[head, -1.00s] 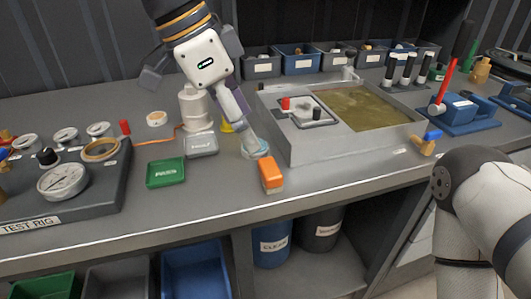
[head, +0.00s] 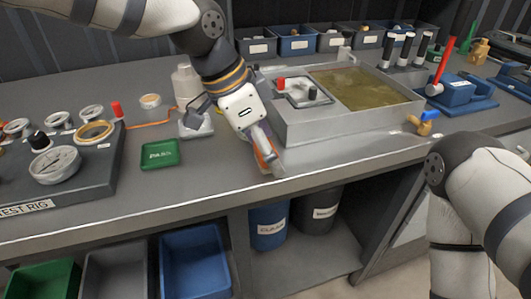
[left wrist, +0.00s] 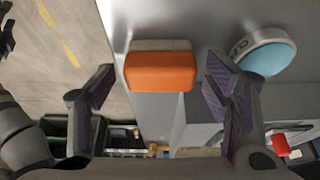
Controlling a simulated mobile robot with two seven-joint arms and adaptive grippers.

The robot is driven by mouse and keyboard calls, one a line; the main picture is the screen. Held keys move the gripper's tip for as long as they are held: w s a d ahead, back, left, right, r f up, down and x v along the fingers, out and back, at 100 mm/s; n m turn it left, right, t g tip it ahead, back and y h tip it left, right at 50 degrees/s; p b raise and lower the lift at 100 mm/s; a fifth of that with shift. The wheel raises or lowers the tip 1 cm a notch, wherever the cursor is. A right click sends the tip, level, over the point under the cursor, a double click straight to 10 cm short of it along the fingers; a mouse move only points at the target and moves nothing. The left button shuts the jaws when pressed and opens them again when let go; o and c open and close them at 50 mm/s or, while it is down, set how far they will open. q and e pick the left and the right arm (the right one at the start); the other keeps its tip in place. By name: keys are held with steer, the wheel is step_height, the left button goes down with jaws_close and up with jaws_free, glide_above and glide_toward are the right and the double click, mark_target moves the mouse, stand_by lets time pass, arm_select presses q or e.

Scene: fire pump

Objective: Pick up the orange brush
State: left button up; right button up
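The orange brush is a small block with an orange body and a pale strip along one long side. In the left wrist view the orange brush (left wrist: 161,72) lies between the two spread fingers of my left gripper (left wrist: 158,88), with a gap on both sides. In the head view my left gripper (head: 268,158) reaches down over it near the front edge of the bench, hiding most of the brush. My right arm shows at the right of the head view, but its gripper is out of view.
A round pot with a light-blue top (left wrist: 268,58) sits close beside one finger. The raised grey basin (head: 345,128) stands just right of the gripper. A green tray (head: 160,154) is to the left, and the bench front edge is close.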

arm_select(q)
steer(key=c, duration=1)
steer(key=shift+o, duration=0.2)
steer(key=shift+r, duration=0.1)
steer(key=shift+r, duration=0.35)
steer(key=r, duration=0.4)
steer(key=shift+s, duration=0.4)
steer(key=s+r+p, duration=0.1)
steer(key=s+r, duration=0.3)
steer(key=s, duration=0.2)
steer(key=s+a+r+p, duration=0.1)
steer(key=s+r, duration=0.3)
steer(key=s, duration=0.3)
steer(key=shift+a, duration=0.2)
arm_select(e)
steer(key=shift+t, duration=0.7)
steer(key=w+r, duration=0.3)
steer(key=shift+w, duration=0.15)
